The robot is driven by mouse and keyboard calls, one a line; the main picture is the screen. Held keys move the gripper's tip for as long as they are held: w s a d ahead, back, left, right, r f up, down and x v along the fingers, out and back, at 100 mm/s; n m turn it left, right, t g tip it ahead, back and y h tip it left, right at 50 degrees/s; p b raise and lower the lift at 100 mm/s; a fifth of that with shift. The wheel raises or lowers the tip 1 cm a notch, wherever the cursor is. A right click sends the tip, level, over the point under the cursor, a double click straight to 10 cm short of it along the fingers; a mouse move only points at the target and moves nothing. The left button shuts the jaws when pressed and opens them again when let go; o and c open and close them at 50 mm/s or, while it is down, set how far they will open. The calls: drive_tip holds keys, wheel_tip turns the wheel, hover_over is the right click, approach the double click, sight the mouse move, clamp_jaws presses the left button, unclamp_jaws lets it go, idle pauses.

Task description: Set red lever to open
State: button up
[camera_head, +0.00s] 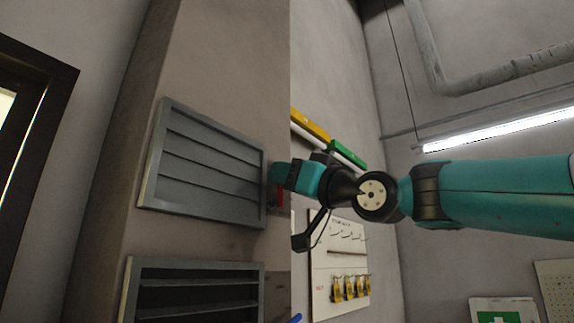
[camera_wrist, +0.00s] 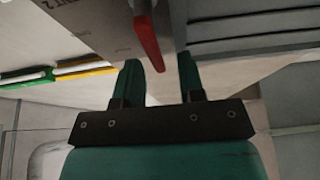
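The red lever (camera_wrist: 148,42) hangs from a grey plate with partly cut-off lettering in the wrist view, its free end pointing toward my gripper. In the head view only a small red piece of the lever (camera_head: 279,197) shows, right of the upper grey vent (camera_head: 205,165) and just below my fingers. My gripper (camera_wrist: 159,62) is open, with its two teal fingers apart. The lever's end appears between the fingertips, closer to the left one; I cannot tell whether it touches. My gripper (camera_head: 278,173) hides part of the lever's mount in the head view.
A second louvred vent (camera_head: 195,289) with darker gaps sits below the first. A board with yellow-tagged hooks (camera_head: 340,255) and yellow and green rails (camera_head: 312,125) are on the wall behind my arm. A blue handle end (camera_head: 294,318) shows at the bottom edge.

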clamp_jaws()
drive_tip(key=shift+w+m, duration=0.1)
drive_tip(key=shift+m, duration=0.3)
drive_tip(key=shift+w+d+f+m+t+h+b, duration=0.4)
drive_tip(key=shift+m+h, duration=0.85)
drive_tip(key=shift+m, duration=1.7)
drive_tip(key=shift+w+d+f+m+t+h+b, duration=0.1)
drive_tip(key=shift+w+d+f+m+t+h, duration=0.45)
drive_tip(key=shift+m+h, duration=1.55)
drive_tip(key=shift+w+d+f+m+t+h+b, duration=0.2)
drive_tip(key=shift+w+d+f+m+t+h, duration=0.3)
drive_tip(key=shift+m, duration=3.25)
drive_tip(key=shift+w+a+f, duration=0.1)
drive_tip(key=shift+w+a, duration=0.05)
drive_tip(key=shift+w, duration=0.1)
